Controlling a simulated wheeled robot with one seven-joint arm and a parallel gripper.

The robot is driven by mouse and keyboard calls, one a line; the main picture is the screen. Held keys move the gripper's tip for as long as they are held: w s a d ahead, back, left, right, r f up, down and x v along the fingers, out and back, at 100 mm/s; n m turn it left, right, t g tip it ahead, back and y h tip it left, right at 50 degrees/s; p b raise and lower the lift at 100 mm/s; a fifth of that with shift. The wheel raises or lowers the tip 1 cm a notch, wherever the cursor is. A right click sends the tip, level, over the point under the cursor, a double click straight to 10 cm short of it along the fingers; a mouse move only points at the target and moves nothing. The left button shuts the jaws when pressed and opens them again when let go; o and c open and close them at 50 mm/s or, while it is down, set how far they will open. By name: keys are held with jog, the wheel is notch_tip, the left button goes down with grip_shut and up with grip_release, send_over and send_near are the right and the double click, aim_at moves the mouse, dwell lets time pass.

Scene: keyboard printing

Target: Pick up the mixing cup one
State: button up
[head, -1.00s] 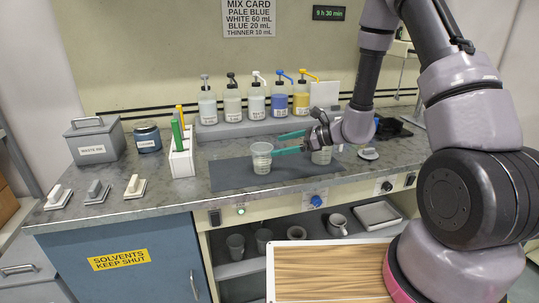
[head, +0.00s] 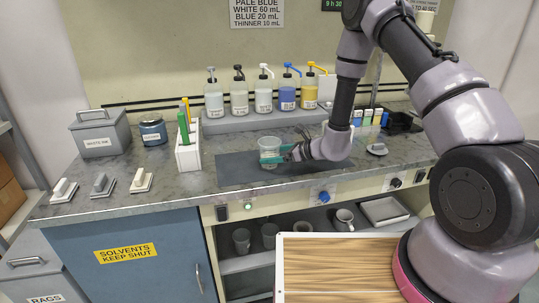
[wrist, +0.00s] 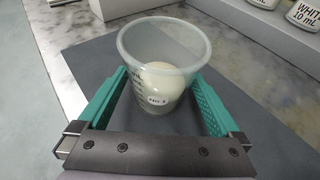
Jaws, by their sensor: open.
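A clear mixing cup (head: 268,147) with a small label stands upright on the dark mat (head: 232,170). In the wrist view the cup (wrist: 160,50) has dark markings on its side and something pale and rounded shows inside or through it. My gripper (wrist: 162,84) is open, with one teal finger on each side of the cup's lower body. In the head view my gripper (head: 276,156) reaches the cup from the right. I cannot tell whether the fingers touch it. No second cup shows on the mat; my gripper and wrist cover part of it.
Several pump bottles (head: 240,97) stand on a ledge behind the mat. A white holder (head: 189,153) with coloured sticks is left of it, with a waste tin (head: 101,133) and a blue can (head: 153,132) beyond. The counter's front edge is close below the mat.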

jog(key=shift+x, duration=0.9)
jog(key=c, duration=1.1)
jog(key=shift+r, duration=0.15)
